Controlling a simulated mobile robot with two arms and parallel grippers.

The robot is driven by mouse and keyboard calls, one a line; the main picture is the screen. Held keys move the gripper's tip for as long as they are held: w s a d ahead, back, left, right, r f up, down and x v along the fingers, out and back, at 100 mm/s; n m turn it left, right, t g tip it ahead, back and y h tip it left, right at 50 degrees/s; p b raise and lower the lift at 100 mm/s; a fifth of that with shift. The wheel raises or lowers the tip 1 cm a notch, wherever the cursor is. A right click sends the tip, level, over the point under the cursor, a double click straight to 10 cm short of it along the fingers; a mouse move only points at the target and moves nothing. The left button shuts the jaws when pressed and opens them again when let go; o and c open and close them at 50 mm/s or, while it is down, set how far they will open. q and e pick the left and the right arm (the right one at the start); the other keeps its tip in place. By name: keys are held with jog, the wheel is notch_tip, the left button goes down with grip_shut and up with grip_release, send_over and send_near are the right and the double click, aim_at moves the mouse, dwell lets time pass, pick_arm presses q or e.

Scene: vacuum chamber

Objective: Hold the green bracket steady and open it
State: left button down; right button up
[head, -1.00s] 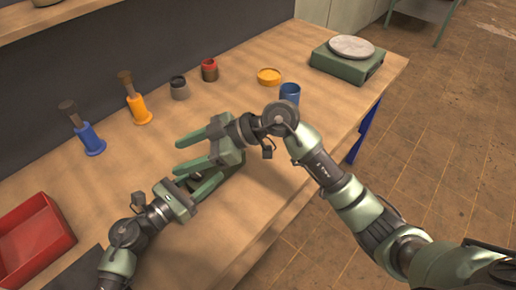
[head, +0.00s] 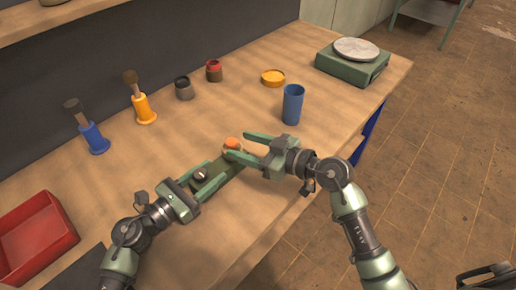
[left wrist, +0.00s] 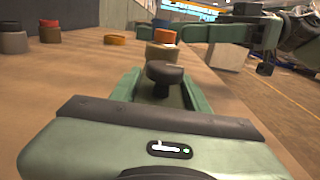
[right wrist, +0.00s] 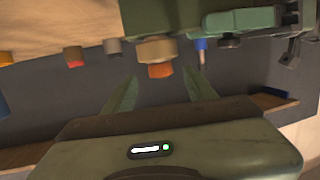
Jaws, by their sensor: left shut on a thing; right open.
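The green bracket (head: 222,167) lies on the workbench in the head view, partly hidden by my grippers. A black knob (left wrist: 165,75) stands on its near part, and a tan knob with an orange top (right wrist: 157,60) is at its far end. My left gripper (head: 212,178) is shut on the bracket's near part, its fingers on either side of the black knob. My right gripper (head: 240,145) is open and points left, its fingertips near the orange-topped knob. The right wrist view shows that knob ahead between the fingers, apart from them.
A red tray (head: 38,235) is at the left. Blue (head: 95,138) and orange (head: 145,108) handled tools and small jars (head: 184,88) stand along the back. A blue cup (head: 292,105) stands behind my right gripper. A green scale (head: 352,65) is at the far right.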

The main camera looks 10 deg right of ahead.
aim_at(227, 140)
jog(key=x, duration=0.7)
jog(key=shift+a+f, duration=0.1)
grip_shut()
dwell(0.7)
jog(key=shift+r, duration=1.15)
